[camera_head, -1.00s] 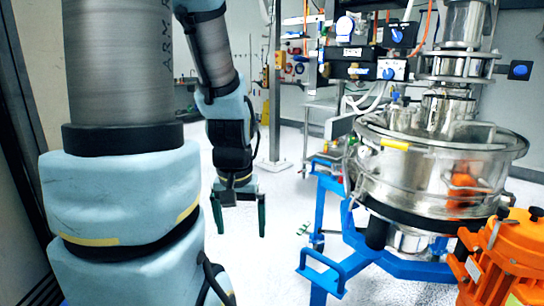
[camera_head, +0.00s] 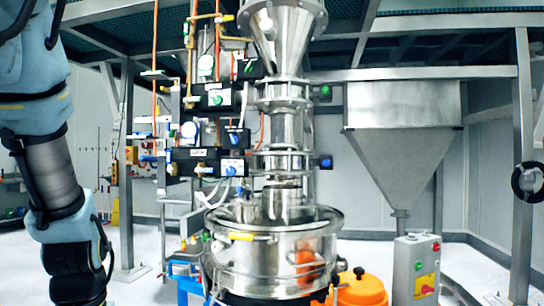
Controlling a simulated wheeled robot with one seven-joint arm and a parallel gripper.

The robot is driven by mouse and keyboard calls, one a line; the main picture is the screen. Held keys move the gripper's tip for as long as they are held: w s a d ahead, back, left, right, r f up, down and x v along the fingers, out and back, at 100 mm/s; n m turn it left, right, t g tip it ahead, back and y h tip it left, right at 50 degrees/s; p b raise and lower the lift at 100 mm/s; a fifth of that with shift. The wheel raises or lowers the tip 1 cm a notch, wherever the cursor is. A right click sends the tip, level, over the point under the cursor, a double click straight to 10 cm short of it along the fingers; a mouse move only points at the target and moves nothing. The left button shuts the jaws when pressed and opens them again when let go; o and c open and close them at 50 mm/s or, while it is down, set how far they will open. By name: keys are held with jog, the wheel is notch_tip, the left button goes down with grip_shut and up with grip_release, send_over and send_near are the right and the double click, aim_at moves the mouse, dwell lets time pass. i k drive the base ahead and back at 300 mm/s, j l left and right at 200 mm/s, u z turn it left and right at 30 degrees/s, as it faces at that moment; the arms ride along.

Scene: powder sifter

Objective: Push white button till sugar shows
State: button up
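The sifter (camera_head: 270,250) is a round steel vessel with a clear-looking lid, below a steel column and a funnel (camera_head: 283,40). No sugar can be made out. I cannot pick out a white button for sure. Black boxes with white faces and green or blue knobs (camera_head: 232,167) are mounted left of the column. My arm hangs at the left edge, and its gripper is below the frame, out of view.
A large steel hopper (camera_head: 403,135) stands behind at the right, beside a grey post (camera_head: 521,160). An orange motor (camera_head: 362,289) and blue frame (camera_head: 187,285) are at the sifter's base. White floor shows at the left and right.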

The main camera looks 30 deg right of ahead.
aim_at(266, 24)
jog(key=z, duration=0.85)
